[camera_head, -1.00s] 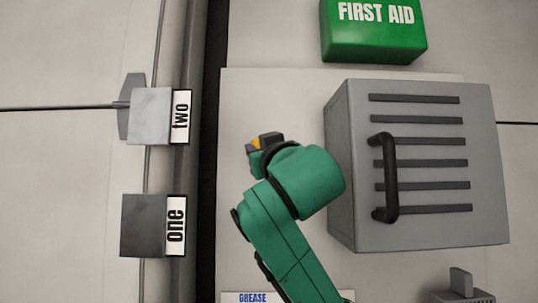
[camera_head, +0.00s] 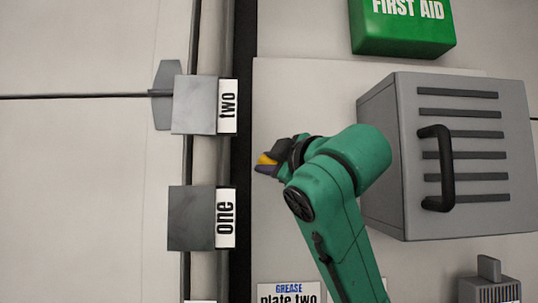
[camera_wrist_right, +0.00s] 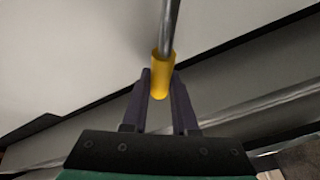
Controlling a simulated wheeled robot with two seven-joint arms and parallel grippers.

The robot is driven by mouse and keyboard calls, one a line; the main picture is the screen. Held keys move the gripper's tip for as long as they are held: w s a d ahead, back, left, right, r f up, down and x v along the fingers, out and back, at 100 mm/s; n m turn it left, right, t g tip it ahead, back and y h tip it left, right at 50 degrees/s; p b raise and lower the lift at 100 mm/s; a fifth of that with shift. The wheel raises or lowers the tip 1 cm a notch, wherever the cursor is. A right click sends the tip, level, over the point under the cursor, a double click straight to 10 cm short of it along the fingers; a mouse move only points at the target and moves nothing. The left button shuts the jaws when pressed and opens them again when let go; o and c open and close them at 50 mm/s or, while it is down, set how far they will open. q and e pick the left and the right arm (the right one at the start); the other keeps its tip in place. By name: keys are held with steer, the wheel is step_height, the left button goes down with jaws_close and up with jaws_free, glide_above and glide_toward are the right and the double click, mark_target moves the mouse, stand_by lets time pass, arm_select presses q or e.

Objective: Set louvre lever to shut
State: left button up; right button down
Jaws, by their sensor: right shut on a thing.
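My right gripper (camera_head: 272,166) reaches in over the pale panel, between the block labelled "two" and the grey louvred box. Its jaws are shut on the yellow grip of a lever; the yellow (camera_head: 265,159) shows only as a small patch in the head view. In the right wrist view, the yellow grip (camera_wrist_right: 161,82) sits between the two dark fingers, and a metal rod (camera_wrist_right: 171,25) runs on from it to the top edge. The rod is hidden in the head view, and its base is out of the wrist view. My left gripper is not in view.
A grey box (camera_head: 400,190) with dark slots and a black handle (camera_head: 433,165) stands right of my arm. A green first aid box (camera_head: 403,30) is above. Blocks labelled "two" (camera_head: 228,105) and "one" (camera_head: 226,218) sit on a rail at left.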

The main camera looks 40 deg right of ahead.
steer(key=shift+w+f, duration=0.1)
steer(key=shift+f, duration=0.05)
stand_by(0.3)
steer(key=c, duration=0.9)
jaws_free()
steer(key=shift+o, duration=1.1)
steer(key=shift+w+d, duration=0.1)
steer(key=shift+w, duration=0.05)
steer(key=b+v, duration=0.5)
steer(key=v, duration=0.9)
steer(key=shift+s, duration=0.3)
steer(key=shift+w, duration=0.15)
